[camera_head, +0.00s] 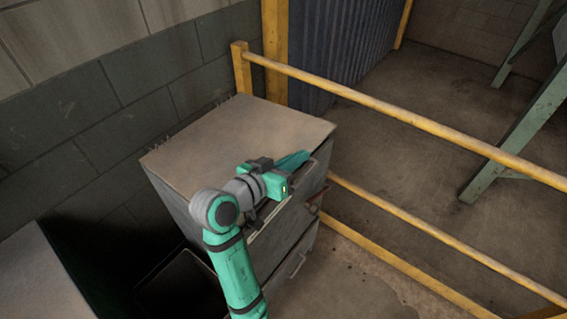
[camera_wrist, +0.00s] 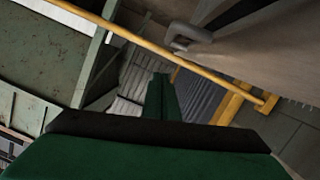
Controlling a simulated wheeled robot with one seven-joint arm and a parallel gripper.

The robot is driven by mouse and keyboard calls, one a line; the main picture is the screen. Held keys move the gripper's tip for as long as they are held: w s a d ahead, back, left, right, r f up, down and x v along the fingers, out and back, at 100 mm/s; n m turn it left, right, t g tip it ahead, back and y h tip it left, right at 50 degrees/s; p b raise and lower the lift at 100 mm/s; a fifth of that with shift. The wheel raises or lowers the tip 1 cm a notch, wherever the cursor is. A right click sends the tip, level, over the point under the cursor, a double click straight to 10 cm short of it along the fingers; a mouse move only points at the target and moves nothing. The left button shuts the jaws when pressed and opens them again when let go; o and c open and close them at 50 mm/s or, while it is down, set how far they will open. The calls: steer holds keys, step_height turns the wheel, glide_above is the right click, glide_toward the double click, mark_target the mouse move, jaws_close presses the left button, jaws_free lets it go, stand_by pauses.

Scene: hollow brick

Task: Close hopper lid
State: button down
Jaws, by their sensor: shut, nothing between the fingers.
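No part is clearly recognisable as the hopper lid. A grey metal cabinet (camera_head: 240,137) with a flat top stands against the block wall, and my arm reaches across its front upper edge. My gripper (camera_head: 304,157) is at the front right of that top, its green fingers together and empty. In the wrist view my gripper (camera_wrist: 161,78) also shows with its fingertips together. A grey handle (camera_wrist: 188,37) on a pale panel is above and right of the fingertips there, apart from them. My arm and gripper hide part of the cabinet front.
Yellow rails (camera_head: 400,112) run along the cabinet's right side. A lower front handle (camera_head: 296,264) shows below my arm. A dark rectangular thing (camera_head: 180,287) lies left of my arm, and another grey top (camera_head: 38,280) is at lower left.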

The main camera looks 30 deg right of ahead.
steer(key=d+f, duration=0.2)
steer(key=f, duration=0.1)
steer(key=d+f, duration=0.1)
steer(key=shift+w+f, duration=0.2)
steer(key=shift+f, duration=0.1)
steer(key=shift+w, duration=0.1)
